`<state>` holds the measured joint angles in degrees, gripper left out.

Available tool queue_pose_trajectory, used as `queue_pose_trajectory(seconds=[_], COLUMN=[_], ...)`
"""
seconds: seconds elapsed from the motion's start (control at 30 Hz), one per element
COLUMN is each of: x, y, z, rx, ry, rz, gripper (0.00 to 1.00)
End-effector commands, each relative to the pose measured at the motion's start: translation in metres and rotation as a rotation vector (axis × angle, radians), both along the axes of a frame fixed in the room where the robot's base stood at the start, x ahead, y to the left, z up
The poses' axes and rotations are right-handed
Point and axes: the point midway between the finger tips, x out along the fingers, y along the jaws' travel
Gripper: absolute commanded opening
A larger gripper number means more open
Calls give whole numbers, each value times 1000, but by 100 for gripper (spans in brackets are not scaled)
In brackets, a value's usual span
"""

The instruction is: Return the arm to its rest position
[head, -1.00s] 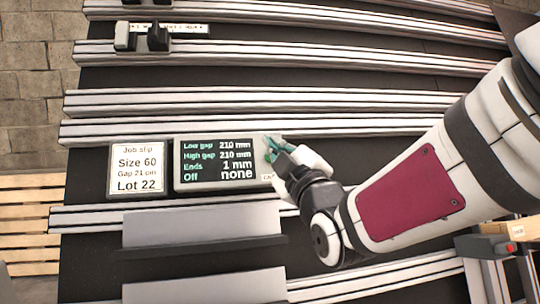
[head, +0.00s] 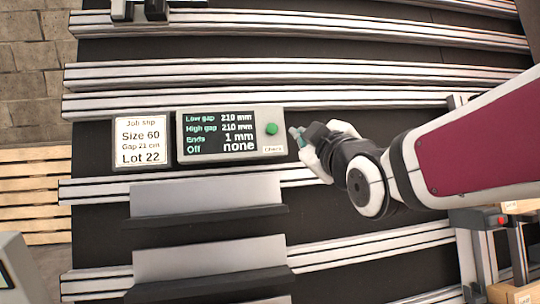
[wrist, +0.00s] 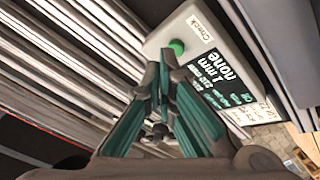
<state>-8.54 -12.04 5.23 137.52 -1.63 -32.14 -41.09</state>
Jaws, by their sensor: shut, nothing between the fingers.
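My gripper (head: 298,136) is shut and empty, just right of the display box in the head view. In the wrist view its teal fingers (wrist: 163,75) meet near the picture's middle, apart from the box. My arm reaches in from the right edge. The display box (head: 182,150) shows Low gap 210 mm, High gap 210 mm, Ends 1 mm, Off none. Its round green button (head: 271,129), above a "Check" label, is in plain view; it also shows in the wrist view (wrist: 177,47).
A job slip (head: 141,141) reading Size 60, Gap 21 cm, Lot 22 stands left of the box. Long metal rails (head: 300,97) cross above and below. Grey angled plates (head: 205,196) lie below the box.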

Motion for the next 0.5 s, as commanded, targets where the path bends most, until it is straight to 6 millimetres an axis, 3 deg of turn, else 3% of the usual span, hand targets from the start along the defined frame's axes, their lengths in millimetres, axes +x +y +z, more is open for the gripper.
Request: queue_pose_trajectory(seconds=[0.27,0.5], x=[-66,-147], y=[-53,-91], z=[-30,-59], rx=[136,275], ry=[375,687], rz=[-149,-325], gripper=[0,0])
